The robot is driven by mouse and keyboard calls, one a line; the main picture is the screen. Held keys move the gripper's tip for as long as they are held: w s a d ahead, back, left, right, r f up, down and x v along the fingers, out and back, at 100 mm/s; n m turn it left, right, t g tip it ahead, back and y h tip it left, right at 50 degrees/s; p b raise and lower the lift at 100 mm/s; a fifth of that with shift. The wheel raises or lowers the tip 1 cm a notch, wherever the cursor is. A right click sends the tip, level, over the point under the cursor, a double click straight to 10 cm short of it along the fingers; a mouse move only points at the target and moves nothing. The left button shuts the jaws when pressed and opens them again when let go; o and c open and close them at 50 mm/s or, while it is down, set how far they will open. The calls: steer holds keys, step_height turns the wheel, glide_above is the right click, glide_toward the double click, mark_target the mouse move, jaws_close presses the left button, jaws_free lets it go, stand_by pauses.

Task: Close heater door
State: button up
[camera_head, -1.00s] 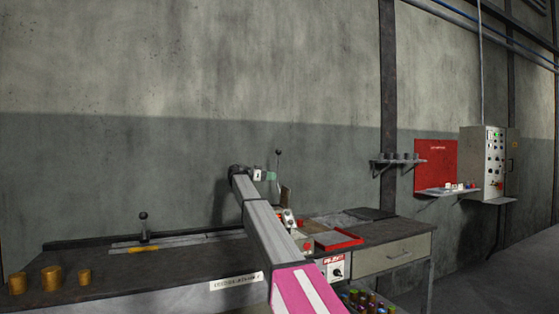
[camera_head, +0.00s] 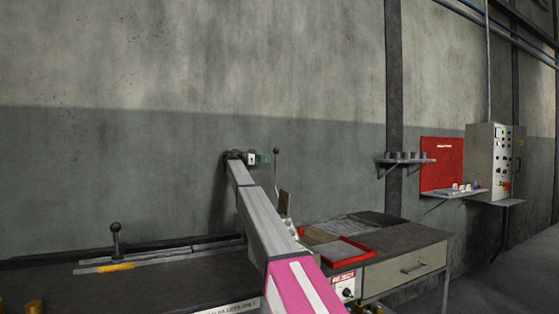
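I cannot make out a heater door for certain in this view. My arm runs up from the bottom centre to a dark joint with white and green parts beside it. My gripper's fingers do not show, so I cannot tell what they touch. An upright lever with a dark knob (camera_head: 276,165) stands just right of my arm's far end, with a small panel (camera_head: 284,202) below it, partly hidden by my arm. Another black-knobbed lever (camera_head: 116,240) stands upright on the dark bench (camera_head: 180,283) at left, near a yellow piece (camera_head: 116,267) on a metal rail.
A red-rimmed tray (camera_head: 366,256) lies on the table with a drawer (camera_head: 404,268), right of my arm. A small control box (camera_head: 344,287) is below it. A wall shelf (camera_head: 406,161), red board (camera_head: 442,163) and grey cabinet (camera_head: 488,160) are at right. Floor at far right is clear.

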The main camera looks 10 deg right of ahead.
steer(key=w+d, duration=0.1)
steer(key=d, duration=0.6)
steer(key=shift+d, duration=0.3)
jaws_close()
